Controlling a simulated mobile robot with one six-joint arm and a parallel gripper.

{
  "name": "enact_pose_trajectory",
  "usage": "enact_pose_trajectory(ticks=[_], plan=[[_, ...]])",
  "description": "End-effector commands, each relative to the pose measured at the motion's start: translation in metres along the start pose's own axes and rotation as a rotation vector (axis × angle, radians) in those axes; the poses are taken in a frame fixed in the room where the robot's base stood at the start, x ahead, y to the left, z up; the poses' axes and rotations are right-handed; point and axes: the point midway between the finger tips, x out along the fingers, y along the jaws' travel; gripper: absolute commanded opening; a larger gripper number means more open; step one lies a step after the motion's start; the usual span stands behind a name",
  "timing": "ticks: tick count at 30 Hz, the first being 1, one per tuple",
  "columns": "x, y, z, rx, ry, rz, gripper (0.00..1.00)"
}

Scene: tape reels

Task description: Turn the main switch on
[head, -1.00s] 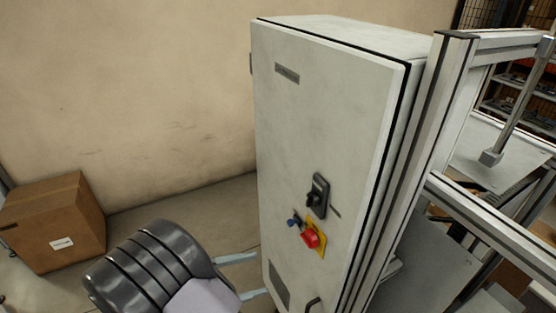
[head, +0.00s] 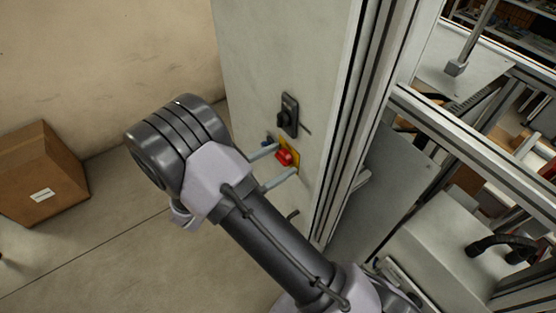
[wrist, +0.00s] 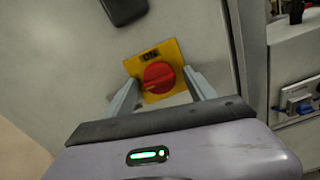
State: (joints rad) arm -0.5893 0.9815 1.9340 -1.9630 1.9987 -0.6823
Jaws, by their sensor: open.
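The main switch is a red rotary knob (head: 284,157) on a yellow plate (head: 293,150), on the front of a grey cabinet (head: 265,60). In the wrist view my gripper (wrist: 162,92) also straddles the knob. I cannot tell whether the fingers touch the plate.
An aluminium frame (head: 470,150) stands to the right. A cardboard box (head: 40,178) lies on the floor at left, with open floor between.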

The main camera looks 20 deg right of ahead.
Motion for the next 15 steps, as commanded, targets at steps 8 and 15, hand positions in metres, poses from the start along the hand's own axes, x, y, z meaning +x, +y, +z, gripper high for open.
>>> enact_pose_trajectory(ticks=[8,15], plan=[[0.0019,0.0001,0.0001,0.0,0.0,0.001,0.65],[0.0017,0.0002,0.0001,0.0,0.0,0.0,0.19]])
